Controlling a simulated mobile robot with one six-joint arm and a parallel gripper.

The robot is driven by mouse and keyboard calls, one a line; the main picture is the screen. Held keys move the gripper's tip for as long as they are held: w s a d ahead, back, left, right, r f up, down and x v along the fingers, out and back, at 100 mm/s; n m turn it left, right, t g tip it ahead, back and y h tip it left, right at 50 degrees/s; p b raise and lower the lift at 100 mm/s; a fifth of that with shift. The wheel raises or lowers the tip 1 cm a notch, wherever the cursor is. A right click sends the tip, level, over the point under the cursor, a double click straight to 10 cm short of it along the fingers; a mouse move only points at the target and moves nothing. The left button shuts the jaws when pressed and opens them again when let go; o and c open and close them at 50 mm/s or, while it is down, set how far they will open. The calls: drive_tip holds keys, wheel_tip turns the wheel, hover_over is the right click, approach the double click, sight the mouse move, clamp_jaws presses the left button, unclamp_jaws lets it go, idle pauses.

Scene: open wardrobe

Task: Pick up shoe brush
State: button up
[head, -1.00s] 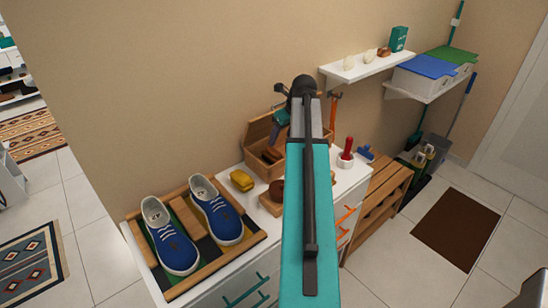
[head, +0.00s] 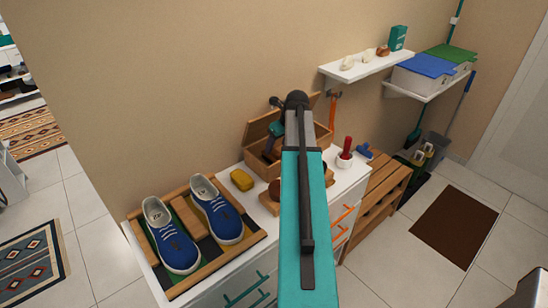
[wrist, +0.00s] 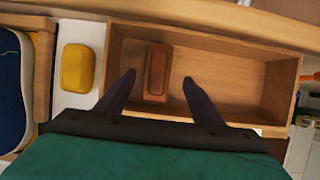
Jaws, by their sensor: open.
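A reddish-brown block-shaped brush (wrist: 156,72), which looks like the shoe brush, lies inside an open wooden box (wrist: 225,48). Its bristles cannot be made out. My gripper (wrist: 158,78) is open and empty, with one dark finger on each side of the brush in the picture; the left finger is closer to it. I cannot tell whether the fingertips are level with the brush. In the head view my gripper (head: 268,154) points down into the box (head: 247,157), partly hidden by my arm, and the brush is hard to make out.
A yellow sponge-like block (head: 242,180) sits left of the box. Blue shoes (head: 222,222) stand on a wooden rack at the left. A brown object (head: 274,190) on a wooden block lies in front of the box.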

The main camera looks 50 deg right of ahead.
sight(274, 150)
drive_tip(key=shift+w, duration=0.1)
drive_tip(key=shift+p+x, duration=1.05)
drive_tip(key=shift+x, duration=1.55)
drive_tip(key=shift+a, duration=0.15)
drive_tip(key=c, duration=1.2)
